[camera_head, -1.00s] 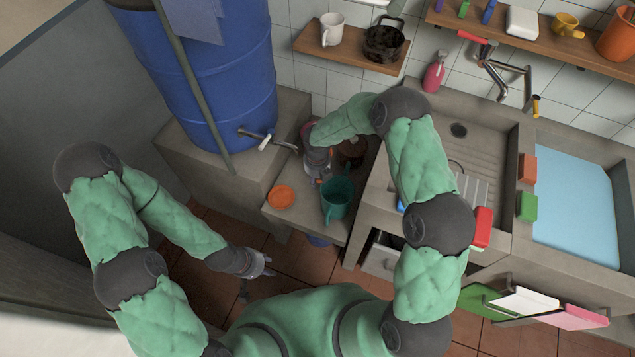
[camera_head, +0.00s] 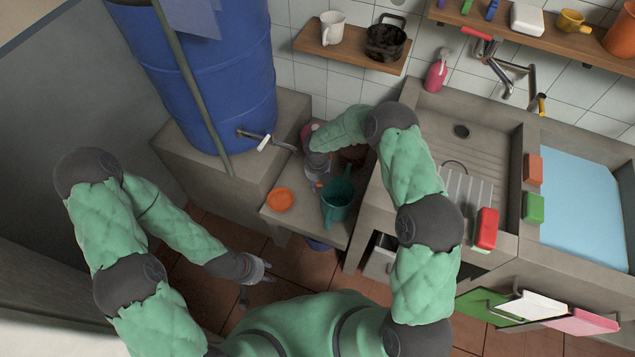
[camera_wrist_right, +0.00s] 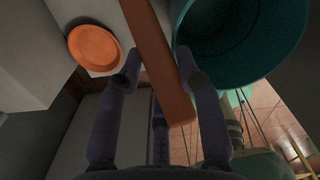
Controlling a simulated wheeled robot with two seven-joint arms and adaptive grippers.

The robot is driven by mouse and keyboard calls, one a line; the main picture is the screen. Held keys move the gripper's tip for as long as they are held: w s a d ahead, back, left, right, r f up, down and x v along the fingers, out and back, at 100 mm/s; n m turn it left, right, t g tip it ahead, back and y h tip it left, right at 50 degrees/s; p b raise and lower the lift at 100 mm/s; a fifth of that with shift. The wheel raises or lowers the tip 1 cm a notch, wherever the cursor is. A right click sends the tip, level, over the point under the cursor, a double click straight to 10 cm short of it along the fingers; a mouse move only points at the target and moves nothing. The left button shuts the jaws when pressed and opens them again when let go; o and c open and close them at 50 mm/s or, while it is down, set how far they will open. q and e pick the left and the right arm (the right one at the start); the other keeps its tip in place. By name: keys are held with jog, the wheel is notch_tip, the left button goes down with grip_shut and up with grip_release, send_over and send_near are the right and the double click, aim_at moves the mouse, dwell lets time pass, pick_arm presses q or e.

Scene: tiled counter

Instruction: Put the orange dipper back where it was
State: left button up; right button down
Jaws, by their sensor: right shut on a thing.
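The orange dipper's handle (camera_wrist_right: 155,50) is a long orange-brown bar in the right wrist view. It runs between the fingers of my right gripper (camera_wrist_right: 158,82), which is shut on it. The dipper's bowl cannot be made out for certain. In the head view my right gripper (camera_head: 318,183) is over the low ledge, between an orange round dish (camera_head: 281,200) and a teal bucket (camera_head: 338,202). Both also show in the wrist view, the dish (camera_wrist_right: 94,47) at left and the bucket (camera_wrist_right: 215,30) at right. My left gripper (camera_head: 262,272) hangs low, apart from everything; its fingers are unclear.
A blue barrel (camera_head: 205,90) with a tap (camera_head: 265,140) stands just left of the ledge. A dark reddish-brown thing (camera_head: 353,153) is partly hidden behind my right forearm. The concrete sink (camera_head: 470,150) is at right, with a red block (camera_head: 486,229) near its edge.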

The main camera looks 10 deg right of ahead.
jog(key=shift+s+f+b, duration=0.2)
jog(key=shift+f+b, duration=0.15)
jog(key=shift+f, duration=0.3)
jog(key=c, duration=1.2)
grip_release()
jog(key=shift+s, duration=0.15)
jog(key=o, duration=0.4)
jog(key=shift+f, duration=0.1)
jog(key=shift+w+r, duration=0.2)
jog(key=shift+w, duration=0.05)
jog(key=shift+r, duration=0.25)
notch_tip(320, 180, up, 13)
jog(key=p, duration=0.5)
jog(key=shift+a+f, duration=0.1)
jog(key=shift+f, duration=0.05)
